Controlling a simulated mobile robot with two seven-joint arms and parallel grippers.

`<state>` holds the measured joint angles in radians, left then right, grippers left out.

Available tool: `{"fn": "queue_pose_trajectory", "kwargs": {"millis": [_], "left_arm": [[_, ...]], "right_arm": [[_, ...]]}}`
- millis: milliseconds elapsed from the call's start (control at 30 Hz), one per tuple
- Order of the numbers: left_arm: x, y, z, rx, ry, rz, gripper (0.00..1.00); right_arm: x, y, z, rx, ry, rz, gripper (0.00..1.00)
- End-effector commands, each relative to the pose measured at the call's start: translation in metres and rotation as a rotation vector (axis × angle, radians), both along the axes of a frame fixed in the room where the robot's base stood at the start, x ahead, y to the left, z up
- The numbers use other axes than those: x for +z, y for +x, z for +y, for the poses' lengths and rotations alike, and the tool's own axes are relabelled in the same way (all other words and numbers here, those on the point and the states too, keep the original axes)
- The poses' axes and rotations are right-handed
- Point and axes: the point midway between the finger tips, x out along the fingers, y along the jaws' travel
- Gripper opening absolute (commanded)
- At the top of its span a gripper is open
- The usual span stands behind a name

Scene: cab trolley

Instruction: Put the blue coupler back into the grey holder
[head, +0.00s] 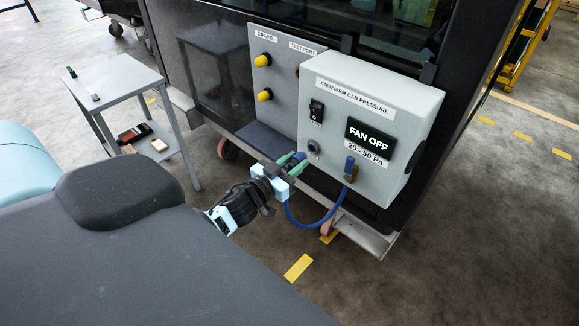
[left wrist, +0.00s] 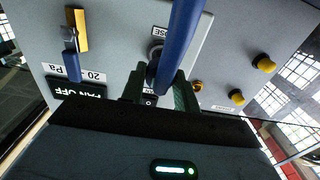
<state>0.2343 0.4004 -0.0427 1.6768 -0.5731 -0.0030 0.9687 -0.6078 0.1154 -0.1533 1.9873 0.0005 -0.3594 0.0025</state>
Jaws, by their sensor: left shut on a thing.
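My left gripper (head: 291,163) has its green fingers closed around the blue coupler (head: 300,156), just left of the pressure box's front. In the left wrist view the blue coupler and hose (left wrist: 182,40) rise as a thick blue tube from between the fingers (left wrist: 160,90). A dark grey round holder (head: 314,146) is on the box front, just up and right of the coupler; it also shows behind the blue tube in the left wrist view (left wrist: 154,51). The coupler looks apart from it in the head view; the fingers hide its end. My right gripper is not in view.
The pressure box (head: 330,68) has a black switch (head: 317,110), a display reading FAN OFF (head: 369,144) and a brass valve with a blue lever (head: 349,168). The blue hose (head: 318,225) loops below. Yellow knobs (head: 264,95) are left. A small trolley (head: 118,88) stands far left.

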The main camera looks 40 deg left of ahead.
Motion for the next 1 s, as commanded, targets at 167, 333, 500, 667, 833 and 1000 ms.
{"fn": "queue_pose_trajectory", "kwargs": {"millis": [167, 333, 500, 667, 833, 1000], "left_arm": [[-0.001, 0.015, -0.001, -0.001, 0.001, 0.000, 0.00], [0.000, 0.025, -0.002, -0.001, 0.002, 0.000, 0.00], [0.000, 0.029, -0.002, 0.000, 0.001, 0.000, 0.00], [0.001, 0.030, -0.002, 0.000, 0.000, -0.001, 0.00], [0.001, 0.030, -0.002, 0.000, 0.001, -0.001, 0.00], [0.001, 0.030, -0.002, -0.001, 0.001, -0.001, 0.00]], "right_arm": [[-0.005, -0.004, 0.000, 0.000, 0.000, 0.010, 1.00], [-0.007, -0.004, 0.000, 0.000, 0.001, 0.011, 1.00], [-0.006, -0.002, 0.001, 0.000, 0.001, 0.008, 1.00], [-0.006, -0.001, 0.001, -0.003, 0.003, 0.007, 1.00], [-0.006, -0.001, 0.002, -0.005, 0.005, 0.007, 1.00], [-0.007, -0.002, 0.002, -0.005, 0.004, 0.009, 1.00]]}}
